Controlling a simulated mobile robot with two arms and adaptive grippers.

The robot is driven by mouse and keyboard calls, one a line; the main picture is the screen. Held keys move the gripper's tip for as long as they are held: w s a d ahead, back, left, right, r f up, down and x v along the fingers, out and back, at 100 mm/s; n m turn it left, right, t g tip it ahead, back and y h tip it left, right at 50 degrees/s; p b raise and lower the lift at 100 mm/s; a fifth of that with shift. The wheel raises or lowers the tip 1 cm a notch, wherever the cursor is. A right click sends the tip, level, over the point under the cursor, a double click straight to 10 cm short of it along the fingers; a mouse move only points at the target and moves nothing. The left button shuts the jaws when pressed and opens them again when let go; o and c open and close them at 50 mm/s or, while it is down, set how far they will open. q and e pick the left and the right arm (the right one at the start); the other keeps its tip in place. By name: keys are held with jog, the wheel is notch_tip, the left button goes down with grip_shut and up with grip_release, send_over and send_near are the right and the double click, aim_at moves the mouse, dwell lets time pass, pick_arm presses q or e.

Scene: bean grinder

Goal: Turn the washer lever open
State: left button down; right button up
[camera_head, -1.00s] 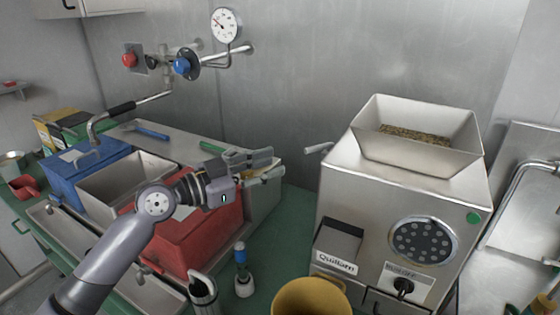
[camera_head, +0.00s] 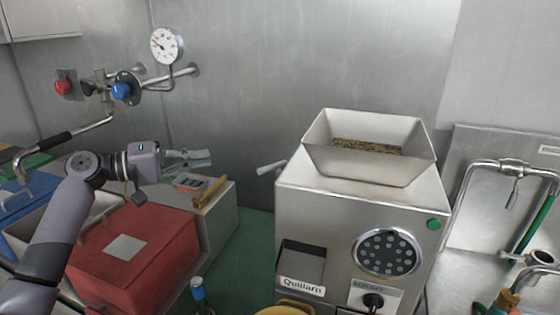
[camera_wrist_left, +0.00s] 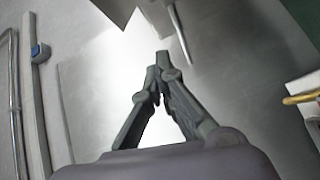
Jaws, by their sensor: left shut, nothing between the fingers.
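No part is labelled as the washer lever, so I cannot tell which handle it is. A short pale lever (camera_head: 270,168) sticks out from the left side of the steel grinder (camera_head: 345,225). A pipe with a black handle grip (camera_head: 58,139) hangs from the wall fittings at the left.
A red bin (camera_head: 140,250) stands below my left arm. A gauge (camera_head: 167,45) and a blue knob (camera_head: 122,91) are on the wall pipes. A hopper of beans (camera_head: 370,150) tops the grinder. A sink with a tap (camera_head: 480,168) is at the right.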

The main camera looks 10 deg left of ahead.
aim_at(270, 168)
pick_arm(q)
jog(key=w+d+p, duration=0.2)
jog(key=d+p, duration=0.3)
jog(key=d, duration=0.6)
jog(key=shift+f+n+p, duration=0.3)
jog(key=shift+f, duration=0.15)
jog(key=shift+d, duration=0.15)
